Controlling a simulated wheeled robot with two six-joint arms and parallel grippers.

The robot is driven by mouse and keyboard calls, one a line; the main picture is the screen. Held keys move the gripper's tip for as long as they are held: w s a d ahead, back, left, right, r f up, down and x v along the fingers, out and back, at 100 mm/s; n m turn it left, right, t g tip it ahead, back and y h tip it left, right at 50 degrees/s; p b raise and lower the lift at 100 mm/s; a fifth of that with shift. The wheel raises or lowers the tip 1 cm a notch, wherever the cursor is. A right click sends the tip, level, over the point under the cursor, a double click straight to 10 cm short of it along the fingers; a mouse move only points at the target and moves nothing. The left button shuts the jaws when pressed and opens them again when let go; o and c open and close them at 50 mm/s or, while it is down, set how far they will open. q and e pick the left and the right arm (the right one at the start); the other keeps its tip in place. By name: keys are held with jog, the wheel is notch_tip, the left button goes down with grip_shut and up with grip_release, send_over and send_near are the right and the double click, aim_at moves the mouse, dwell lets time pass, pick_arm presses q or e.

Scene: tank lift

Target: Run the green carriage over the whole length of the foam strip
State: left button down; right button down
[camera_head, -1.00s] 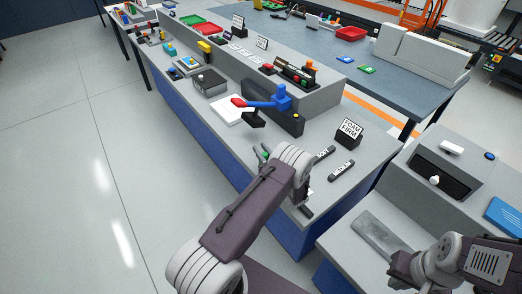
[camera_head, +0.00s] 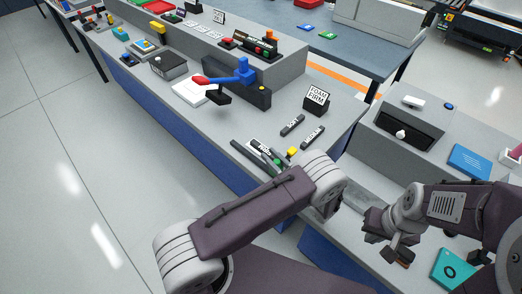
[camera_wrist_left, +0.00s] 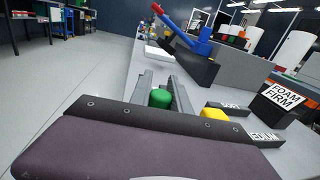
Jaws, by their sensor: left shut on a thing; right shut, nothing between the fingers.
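The green carriage (camera_head: 277,162) shows as a small green knob near the front edge of the grey bench. In the left wrist view the green knob (camera_wrist_left: 160,98) sits between the fingers of my left gripper (camera_wrist_left: 163,88), which is shut on it. In the head view my left gripper (camera_head: 262,159) is partly hidden by its wrist. A dark strip with a white label (camera_head: 264,146) lies beside it. Strips labelled SOFT (camera_head: 292,125) and MEDIUM (camera_head: 312,137) lie to the right. My right gripper (camera_head: 384,243) is shut and empty, low at the right.
A FOAM FIRM sign (camera_head: 317,97) stands behind the strips. A yellow knob (camera_head: 292,151) is close to the green one. A blue device with a red-tipped arm (camera_head: 243,72) stands farther back. A teal block (camera_head: 452,268) and a blue booklet (camera_head: 469,161) are at the right.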

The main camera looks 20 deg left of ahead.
pick_arm(q)
jog(key=shift+s+d, duration=0.2)
jog(key=shift+d, duration=0.3)
jog(key=c, duration=1.2)
grip_release()
jog(key=shift+d, duration=0.1)
